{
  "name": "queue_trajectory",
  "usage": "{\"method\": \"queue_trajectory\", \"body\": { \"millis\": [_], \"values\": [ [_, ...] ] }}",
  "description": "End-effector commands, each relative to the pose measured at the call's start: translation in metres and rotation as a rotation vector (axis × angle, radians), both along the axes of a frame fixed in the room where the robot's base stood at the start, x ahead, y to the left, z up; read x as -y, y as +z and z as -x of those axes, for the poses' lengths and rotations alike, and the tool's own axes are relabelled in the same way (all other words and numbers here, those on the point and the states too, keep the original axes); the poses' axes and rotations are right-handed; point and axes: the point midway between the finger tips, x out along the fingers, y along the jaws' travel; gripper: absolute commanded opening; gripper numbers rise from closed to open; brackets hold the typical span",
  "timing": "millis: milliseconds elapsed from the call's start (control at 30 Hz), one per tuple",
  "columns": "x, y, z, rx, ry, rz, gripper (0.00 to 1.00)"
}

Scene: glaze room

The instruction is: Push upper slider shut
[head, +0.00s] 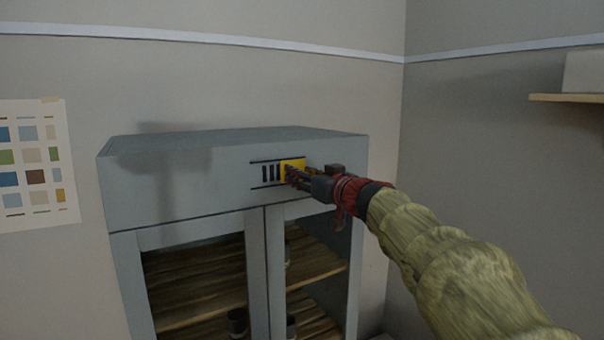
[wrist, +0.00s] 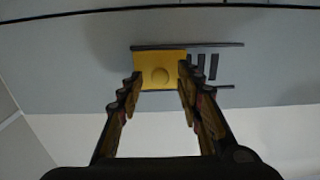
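The upper slider is a yellow plate (head: 291,166) on the upper front panel of a grey cabinet (head: 190,190), between two dark rails. In the wrist view the yellow plate (wrist: 160,71) has a round knob (wrist: 160,76) in its middle. Several dark vent slots (head: 269,173) lie uncovered to the plate's left in the head view; they show right of it in the wrist view (wrist: 208,66). My gripper (wrist: 160,82) is open, its fingertips near the plate's two side edges, with the knob between them. I cannot tell whether they touch the plate.
Below the panel, two framed doors show wooden shelves (head: 195,290) with dark cups (head: 237,322). A colour chart (head: 32,165) hangs on the left wall. A wall shelf (head: 565,98) is at the right. The air before the cabinet's left half is clear.

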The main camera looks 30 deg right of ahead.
Motion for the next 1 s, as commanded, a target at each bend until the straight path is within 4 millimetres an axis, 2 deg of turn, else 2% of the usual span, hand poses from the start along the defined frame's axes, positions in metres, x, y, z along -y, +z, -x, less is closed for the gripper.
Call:
{"method": "queue_trajectory", "body": {
  "millis": [67,667,1000],
  "values": [
    [0.0001,-0.0002,0.0002,0.000,0.000,0.000,0.35],
    [0.0001,-0.0001,0.0004,0.000,0.000,0.000,0.01],
    [0.0001,-0.0001,0.0004,0.000,0.000,0.000,0.00]
  ]
}}
